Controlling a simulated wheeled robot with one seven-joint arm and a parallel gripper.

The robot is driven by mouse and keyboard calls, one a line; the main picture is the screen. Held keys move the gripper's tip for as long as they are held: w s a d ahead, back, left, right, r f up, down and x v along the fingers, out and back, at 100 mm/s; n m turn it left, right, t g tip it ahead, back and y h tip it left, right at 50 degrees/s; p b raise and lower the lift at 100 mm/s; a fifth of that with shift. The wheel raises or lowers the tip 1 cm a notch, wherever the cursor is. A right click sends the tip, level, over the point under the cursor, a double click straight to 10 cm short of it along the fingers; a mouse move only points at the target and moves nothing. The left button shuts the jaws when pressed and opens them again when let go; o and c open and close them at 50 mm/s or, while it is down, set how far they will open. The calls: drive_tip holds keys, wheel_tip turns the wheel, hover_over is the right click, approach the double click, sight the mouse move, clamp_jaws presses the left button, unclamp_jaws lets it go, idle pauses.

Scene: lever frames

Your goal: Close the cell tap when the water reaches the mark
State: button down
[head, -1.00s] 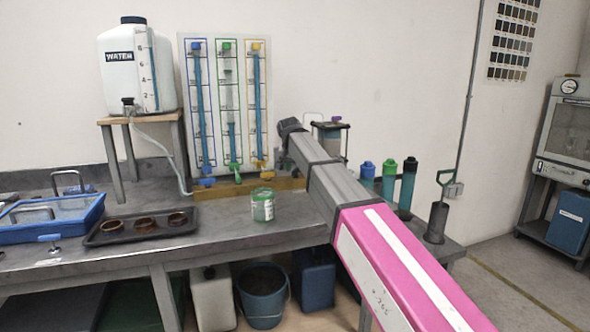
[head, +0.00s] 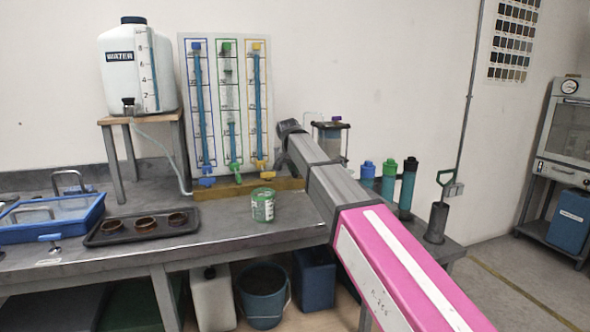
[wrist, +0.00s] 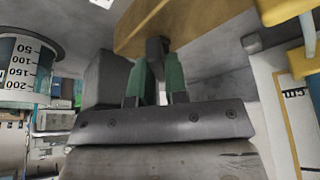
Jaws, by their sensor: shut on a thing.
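In the wrist view my gripper (wrist: 160,62) has green fingers closed on a small dark grey handle (wrist: 157,46); I cannot tell whether it is the cell tap. A clear graduated vessel (wrist: 27,65) marked 50 to 200 stands at the left, with teal below its rim; no target mark is readable. In the head view a clear cylinder cell (head: 331,142) with a dark top stands behind my arm, which hides my gripper and the cell's lower part. A panel with blue, green and yellow tubes (head: 212,150) holds blue water, lower in the green-framed tube.
A white water tank (head: 125,80) stands on a wooden stand at the left. Capped cylinders (head: 388,178) stand at the right. A wooden block (wrist: 190,22) is close above my fingers.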

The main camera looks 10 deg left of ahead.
drive_tip(key=m+h, duration=0.1)
drive_tip(key=m, duration=0.2)
drive_tip(key=m+g+h, duration=0.1)
drive_tip(key=m, duration=0.1)
drive_tip(key=shift+w+a+m, duration=0.1)
drive_tip(key=shift+a+m, duration=0.05)
drive_tip(key=shift+m, duration=0.25)
drive_tip(key=shift+m+g+h, duration=0.6)
drive_tip(key=shift+m, duration=1.6)
drive_tip(key=c, duration=1.1)
unclamp_jaws()
drive_tip(key=shift+c, duration=0.2)
drive_tip(key=v, duration=1)
drive_tip(key=shift+r, duration=0.35)
drive_tip(key=shift+a, duration=0.15)
